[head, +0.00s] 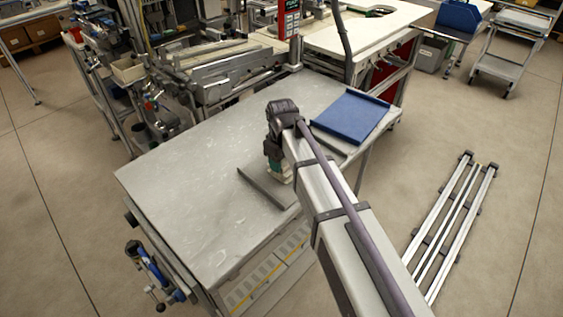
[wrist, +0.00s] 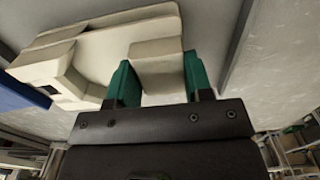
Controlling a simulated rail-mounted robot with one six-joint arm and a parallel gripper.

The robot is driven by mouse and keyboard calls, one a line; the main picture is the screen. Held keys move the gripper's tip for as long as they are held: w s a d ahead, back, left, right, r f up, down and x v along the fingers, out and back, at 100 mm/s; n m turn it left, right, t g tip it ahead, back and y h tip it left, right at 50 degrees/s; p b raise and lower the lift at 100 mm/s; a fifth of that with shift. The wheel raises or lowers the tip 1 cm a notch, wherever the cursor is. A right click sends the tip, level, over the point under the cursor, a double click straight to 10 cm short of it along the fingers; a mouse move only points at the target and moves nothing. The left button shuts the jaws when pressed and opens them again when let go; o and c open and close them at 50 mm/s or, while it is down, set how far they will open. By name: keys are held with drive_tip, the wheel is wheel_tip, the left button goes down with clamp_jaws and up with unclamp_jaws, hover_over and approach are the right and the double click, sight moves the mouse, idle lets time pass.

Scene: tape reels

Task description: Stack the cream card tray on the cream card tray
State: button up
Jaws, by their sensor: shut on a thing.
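My gripper (wrist: 158,66) has green fingers on both sides of a cream wall, part of a cream card tray (wrist: 160,80), and is shut on it. More cream pieces (wrist: 112,48), a flat slab and a blocky raised end at the left, lie just beyond the fingers in the wrist view. I cannot tell where one cream tray ends and the other begins, or whether they touch. In the head view my gripper (head: 274,166) is low over the grey table, and only a small cream patch (head: 287,178) shows beside my arm, which hides the rest.
A blue tray (head: 350,117) lies at the right of the grey table (head: 205,150). A dark grey bar (head: 262,188) lies close beside my gripper. The left of the table is clear. A machine with a red panel (head: 288,18) stands behind it.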

drive_tip(key=o, duration=1)
wheel_tip(320, 180, up, 12)
drive_tip(key=p, duration=1.2)
drive_tip(key=shift+r+p, duration=0.15)
drive_tip(key=shift+p, duration=0.15)
drive_tip(key=s+d+m, duration=0.3)
drive_tip(key=s+d, duration=0.2)
drive_tip(key=d, duration=0.1)
drive_tip(key=s+d+m, duration=0.3)
drive_tip(key=s+d, duration=0.3)
drive_tip(key=s+d+m, duration=0.3)
drive_tip(key=s+d, duration=0.2)
drive_tip(key=d, duration=0.1)
drive_tip(key=shift+s, duration=0.15)
